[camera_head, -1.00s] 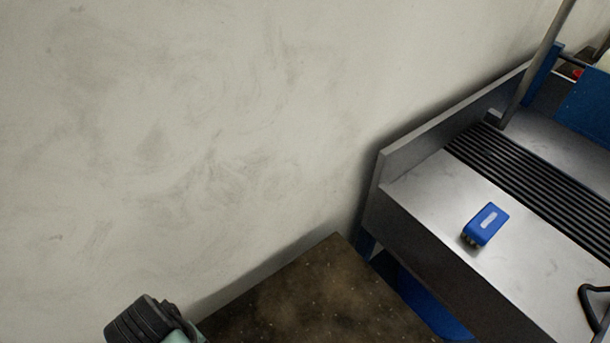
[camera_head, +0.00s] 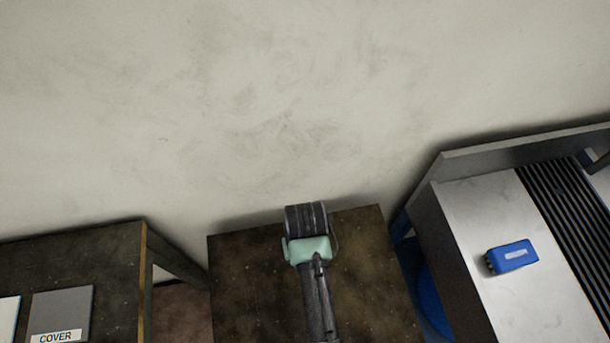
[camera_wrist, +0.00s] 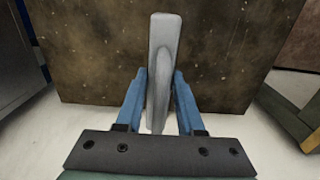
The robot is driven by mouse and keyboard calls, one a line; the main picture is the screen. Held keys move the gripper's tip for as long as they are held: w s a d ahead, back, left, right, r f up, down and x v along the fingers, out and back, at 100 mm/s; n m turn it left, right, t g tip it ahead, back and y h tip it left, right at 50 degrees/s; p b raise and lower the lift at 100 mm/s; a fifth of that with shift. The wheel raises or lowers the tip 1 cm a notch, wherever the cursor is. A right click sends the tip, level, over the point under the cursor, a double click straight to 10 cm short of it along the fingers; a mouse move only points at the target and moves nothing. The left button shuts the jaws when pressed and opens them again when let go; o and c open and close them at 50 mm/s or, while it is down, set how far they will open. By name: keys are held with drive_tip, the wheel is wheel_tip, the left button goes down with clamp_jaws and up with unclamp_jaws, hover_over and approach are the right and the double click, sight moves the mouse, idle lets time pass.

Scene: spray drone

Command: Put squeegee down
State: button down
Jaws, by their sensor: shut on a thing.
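The squeegee (camera_wrist: 164,42) shows in the wrist view as a long, light grey piece between the two blue fingers of my gripper (camera_wrist: 159,74). My gripper is shut on it. The brown, speckled table top (camera_wrist: 90,50) lies beyond the squeegee, and I cannot tell whether the squeegee touches it. In the head view, my arm reaches over the same brown table (camera_head: 250,290), close to the wall. The squeegee and the fingers cannot be made out there, as my arm is in front.
A metal bench (camera_head: 470,235) with black ribs stands at the right and holds a blue brush-like block (camera_head: 512,256). Another dark table (camera_head: 90,265) at the left bears a grey plate labelled COVER (camera_head: 62,312). The wall (camera_head: 300,80) is right behind. The visible brown table top is bare.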

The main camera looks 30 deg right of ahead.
drive_tip(key=shift+f, duration=3.35)
drive_tip(key=shift+f+b, duration=0.2)
drive_tip(key=shift+b, duration=0.1)
drive_tip(key=c, duration=0.5)
unclamp_jaws()
wheel_tip(320, 180, up, 12)
drive_tip(key=shift+r+p, duration=0.25)
drive_tip(key=shift+p, duration=0.3)
